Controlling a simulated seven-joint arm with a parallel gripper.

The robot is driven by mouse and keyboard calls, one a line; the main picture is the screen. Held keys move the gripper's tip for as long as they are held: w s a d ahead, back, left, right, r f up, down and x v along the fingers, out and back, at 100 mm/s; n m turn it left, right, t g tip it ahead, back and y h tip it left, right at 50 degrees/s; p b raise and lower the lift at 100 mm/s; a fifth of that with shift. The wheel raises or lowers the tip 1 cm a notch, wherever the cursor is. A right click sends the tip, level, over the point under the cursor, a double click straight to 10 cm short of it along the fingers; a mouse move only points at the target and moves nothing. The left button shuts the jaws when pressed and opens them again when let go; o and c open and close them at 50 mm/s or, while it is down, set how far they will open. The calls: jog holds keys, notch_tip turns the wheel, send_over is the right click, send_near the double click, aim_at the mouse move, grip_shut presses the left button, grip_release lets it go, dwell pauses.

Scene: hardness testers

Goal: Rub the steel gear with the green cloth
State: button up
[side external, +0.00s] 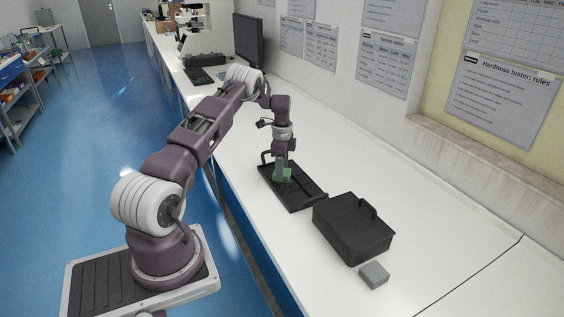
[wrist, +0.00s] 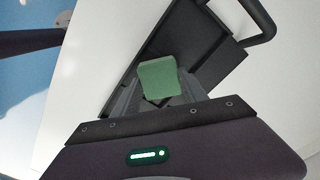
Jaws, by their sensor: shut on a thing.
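The green cloth (side external: 287,174) is at my gripper (side external: 283,176), over the black tray (side external: 307,198) on the white bench. In the wrist view the green cloth (wrist: 159,78) shows as a small folded square between the fingertips of my gripper (wrist: 160,92), which is shut on it. The black tray (wrist: 190,45) lies beneath, with a handle at its end. I cannot make out the steel gear; it may be hidden under the cloth or gripper. I cannot tell whether the cloth touches anything below it.
A black case (side external: 353,228) with a handle stands just right of the tray, with a small grey block (side external: 374,275) in front of it. A monitor (side external: 249,40) and keyboard (side external: 198,77) are farther back. The bench right of the case is clear.

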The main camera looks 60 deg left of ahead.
jog(key=shift+d, duration=0.5)
jog(key=shift+c, duration=0.7)
jog(key=shift+d, duration=1.5)
jog(key=shift+a, duration=1.85)
jog(key=shift+a+r, duration=0.1)
jog(key=shift+a, duration=0.1)
jog(key=shift+r, duration=3.95)
